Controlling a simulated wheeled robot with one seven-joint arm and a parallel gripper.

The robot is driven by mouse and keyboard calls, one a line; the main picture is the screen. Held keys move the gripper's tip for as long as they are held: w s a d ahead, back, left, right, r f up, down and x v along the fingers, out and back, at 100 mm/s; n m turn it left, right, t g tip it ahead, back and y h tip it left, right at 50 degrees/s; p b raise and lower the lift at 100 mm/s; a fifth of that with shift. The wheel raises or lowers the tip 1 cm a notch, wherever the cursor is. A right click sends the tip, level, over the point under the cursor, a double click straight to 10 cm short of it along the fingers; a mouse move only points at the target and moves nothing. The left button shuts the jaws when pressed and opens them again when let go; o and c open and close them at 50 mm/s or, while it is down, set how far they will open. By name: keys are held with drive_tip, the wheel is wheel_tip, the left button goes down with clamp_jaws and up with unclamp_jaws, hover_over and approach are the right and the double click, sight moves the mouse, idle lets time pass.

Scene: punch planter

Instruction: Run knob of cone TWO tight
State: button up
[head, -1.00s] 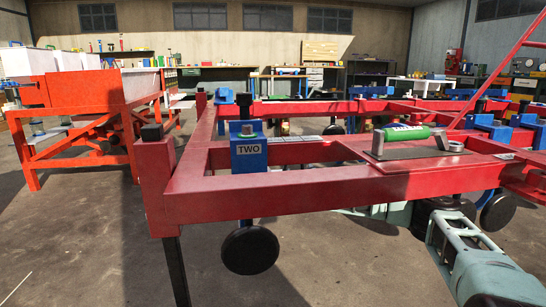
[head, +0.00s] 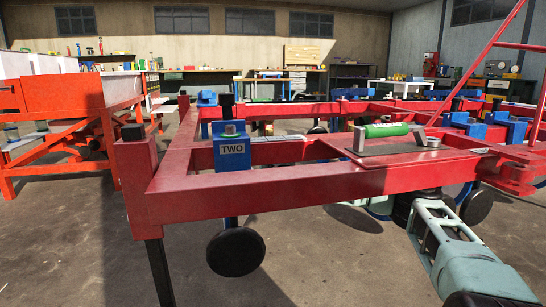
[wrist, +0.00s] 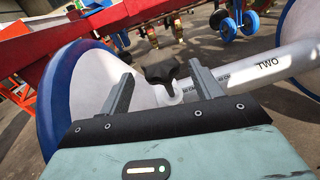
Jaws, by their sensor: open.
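In the wrist view, a black lobed knob (wrist: 161,72) sits on a short light stem beside a grey tube (wrist: 255,68) marked TWO. A large white cone (wrist: 88,88) with a blue rim fills the left of that view. My gripper (wrist: 162,88) is open, its two grey fingers spread on either side of the knob, which shows between and just beyond them. I cannot see contact. In the head view my arm reaches under the red frame, and the gripper and knob are hidden there.
The red frame (head: 290,192) stands between my head camera and the work. A blue block (head: 232,150), also marked TWO, sits on it above a black wheel (head: 235,252). Another white, blue-rimmed form (wrist: 305,35) is at the wrist view's right. An orange bench (head: 70,115) stands left.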

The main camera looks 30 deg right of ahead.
drive_tip(key=b+x, duration=0.1)
drive_tip(key=x, duration=0.1)
drive_tip(key=b+x, duration=0.1)
drive_tip(key=shift+w+d+f, duration=0.15)
drive_tip(key=shift+w+f, duration=0.05)
drive_tip(key=shift+w, duration=0.15)
drive_tip(key=shift+x, duration=0.85)
drive_tip(key=shift+r, duration=0.2)
drive_tip(key=c, duration=1)
drive_tip(key=shift+r+m+g+h+p, duration=0.15)
drive_tip(key=shift+m+g+h+p, duration=0.5)
drive_tip(key=shift+m+h, duration=0.65)
drive_tip(key=shift+s+d+f+m+g+h, duration=0.1)
drive_tip(key=shift+m+g+h, duration=0.1)
drive_tip(key=shift+m+g, duration=0.3)
drive_tip(key=shift+d+f+m+g+h, duration=0.15)
drive_tip(key=shift+m+g+h, duration=0.1)
drive_tip(key=shift+m, duration=0.45)
